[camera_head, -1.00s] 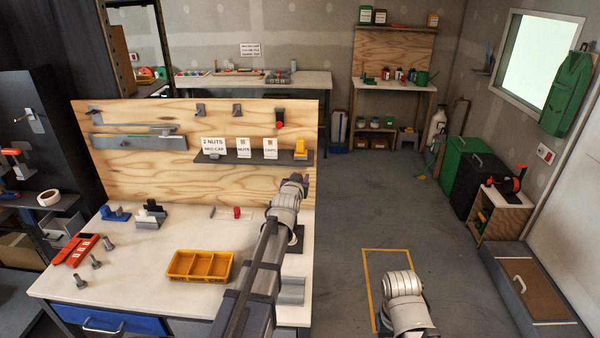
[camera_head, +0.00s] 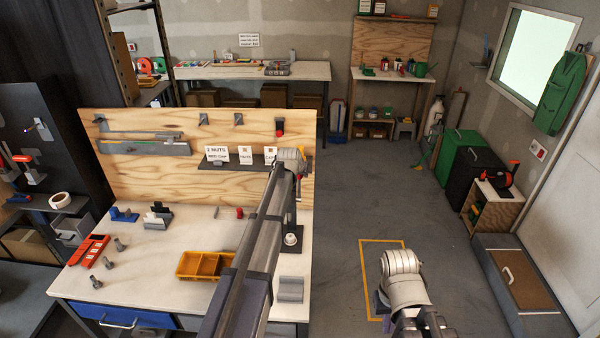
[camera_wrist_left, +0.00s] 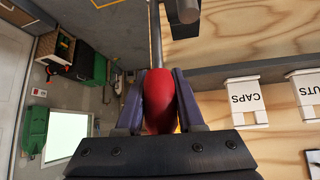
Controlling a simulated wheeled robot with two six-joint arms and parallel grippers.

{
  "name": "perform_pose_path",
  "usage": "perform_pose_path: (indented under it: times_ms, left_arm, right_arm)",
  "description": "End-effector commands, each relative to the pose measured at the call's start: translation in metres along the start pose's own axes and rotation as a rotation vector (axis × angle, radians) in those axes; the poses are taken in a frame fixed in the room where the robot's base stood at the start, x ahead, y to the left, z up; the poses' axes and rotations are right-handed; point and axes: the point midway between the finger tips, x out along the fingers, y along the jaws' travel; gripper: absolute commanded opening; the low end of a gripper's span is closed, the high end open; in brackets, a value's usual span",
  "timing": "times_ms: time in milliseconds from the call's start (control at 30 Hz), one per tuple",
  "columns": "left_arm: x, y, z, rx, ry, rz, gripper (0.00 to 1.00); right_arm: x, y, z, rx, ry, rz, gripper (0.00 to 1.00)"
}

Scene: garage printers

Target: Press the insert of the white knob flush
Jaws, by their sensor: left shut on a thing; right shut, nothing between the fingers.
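A dark upright press (camera_head: 291,212) stands at the right end of the workbench. A small round white piece, apparently the white knob (camera_head: 290,239), sits at its foot; its insert is too small to make out. My left gripper (camera_head: 299,161) is at the top of the press, mostly hidden by its own wrist. In the left wrist view its fingers (camera_wrist_left: 159,100) are shut on a red handle (camera_wrist_left: 160,98) at the end of a metal rod (camera_wrist_left: 156,35). My right gripper (camera_head: 382,301) hangs empty over the floor right of the bench, mostly hidden by its arm.
A yellow divided tray (camera_head: 205,266), a grey block (camera_head: 291,289) and a red tool (camera_head: 89,250) with several bolts lie on the bench. A shelf with label cards (camera_head: 245,155) is on the plywood board behind.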

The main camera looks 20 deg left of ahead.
Motion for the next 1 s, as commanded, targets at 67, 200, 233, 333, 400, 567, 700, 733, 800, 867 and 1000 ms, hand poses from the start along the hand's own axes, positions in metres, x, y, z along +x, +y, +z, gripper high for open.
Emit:
perform_pose_path:
  times_ms: [67,200,233,333,400,567,700,733,800,867,1000]
  left_arm:
    - [0.0009,-0.0005,-0.0013,-0.001,-0.008,0.001,0.0]
    - [0.0013,-0.0005,-0.001,-0.002,-0.012,0.001,0.0]
    - [0.0014,-0.0005,-0.001,-0.002,-0.012,0.001,0.0]
    - [0.0014,-0.0005,-0.0012,-0.003,-0.011,0.001,0.0]
    - [0.0014,-0.0005,-0.0014,-0.003,-0.01,0.001,0.0]
    - [0.0014,-0.0006,-0.0017,-0.003,-0.009,0.001,0.48]
    - [0.0012,-0.0005,-0.0014,-0.002,-0.01,0.001,0.64]
    - [0.0012,-0.0004,-0.0013,-0.002,-0.01,0.001,0.67]
    - [0.0011,-0.0004,-0.0012,-0.002,-0.01,0.001,0.67]
    - [0.001,-0.0003,-0.0011,-0.002,-0.01,0.001,0.67]
    - [0.0001,-0.0002,-0.0011,-0.002,-0.01,0.001,0.67]
  right_arm:
    - [-0.0013,0.0001,0.0001,0.0,0.0,0.0,0.0]
    - [-0.0014,0.0001,0.0001,0.0,0.0,0.0,0.0]
    - [-0.0014,0.0001,0.0001,0.0,0.0,0.0,0.0]
    - [-0.0014,0.0001,0.0001,0.0,0.0,0.0,0.0]
    - [-0.0014,0.0001,0.0001,0.0,0.0,0.0,0.0]
    - [-0.0014,0.0001,0.0001,0.0,0.0,0.0,0.0]
    - [-0.0014,0.0001,0.0001,0.0,0.0,0.0,0.0]
    - [-0.0014,0.0001,0.0001,0.0,0.0,0.0,0.0]
    - [-0.0014,0.0001,0.0001,0.0,0.0,0.0,0.0]
    - [-0.0014,0.0001,0.0001,0.0,0.0,0.0,0.0]
    - [-0.0021,0.0002,0.0001,0.0,0.0,0.0,0.0]
